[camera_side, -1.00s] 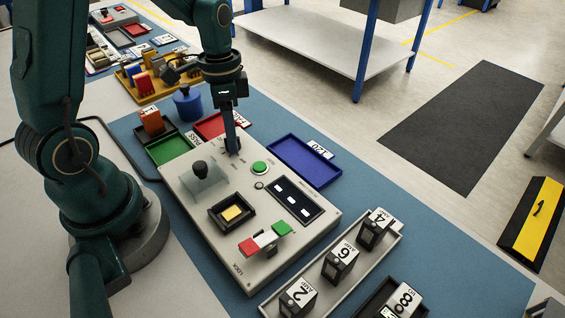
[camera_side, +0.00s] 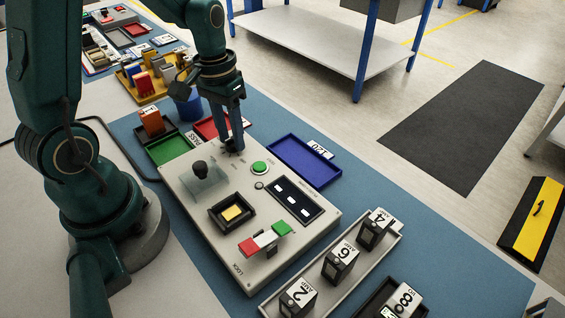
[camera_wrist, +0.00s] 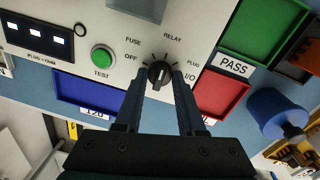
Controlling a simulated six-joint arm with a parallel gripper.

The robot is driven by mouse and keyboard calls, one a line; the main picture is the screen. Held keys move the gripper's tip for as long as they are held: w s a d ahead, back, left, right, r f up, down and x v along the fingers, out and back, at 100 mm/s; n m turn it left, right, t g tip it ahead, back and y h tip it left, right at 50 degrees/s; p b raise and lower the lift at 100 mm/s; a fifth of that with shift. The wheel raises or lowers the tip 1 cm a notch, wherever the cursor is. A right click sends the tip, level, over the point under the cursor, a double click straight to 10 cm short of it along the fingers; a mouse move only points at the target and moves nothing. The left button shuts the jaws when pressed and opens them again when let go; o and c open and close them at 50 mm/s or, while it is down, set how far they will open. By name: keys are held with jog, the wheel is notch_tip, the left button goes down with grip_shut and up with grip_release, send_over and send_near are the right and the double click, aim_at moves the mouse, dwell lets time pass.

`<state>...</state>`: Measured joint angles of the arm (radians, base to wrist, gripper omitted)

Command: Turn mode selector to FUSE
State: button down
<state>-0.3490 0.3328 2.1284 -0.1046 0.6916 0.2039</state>
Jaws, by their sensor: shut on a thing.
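The mode selector is a black rotary knob (camera_wrist: 159,75) on the light grey test panel (camera_side: 215,255). Printed labels OFF, FUSE, RELAY, PLUG and I/O fan around it in the wrist view, with FUSE at its upper left. I cannot tell surely which label its pointer faces. My gripper (camera_wrist: 159,78) points down at the panel, with one finger on each side of the knob, shut on it. In the side view my gripper (camera_side: 234,149) stands at the panel's far end, and its fingers mostly hide the knob.
The green TEST button (camera_wrist: 103,58) is close beside the knob. Blue (camera_side: 304,160), red (camera_side: 209,127) and green (camera_side: 168,148) trays lie around the panel's far end. A blue cylinder (camera_side: 187,106) stands behind.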

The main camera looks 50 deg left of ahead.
jog(key=n, duration=0.3)
jog(key=shift+n, duration=2.2)
jog(key=c, duration=0.5)
grip_release()
jog(key=shift+r, duration=0.15)
jog(key=shift+s+a+r, duration=0.1)
jog(key=shift+r, duration=1.15)
jog(key=shift+s+r, duration=0.1)
jog(key=shift+r, duration=1.1)
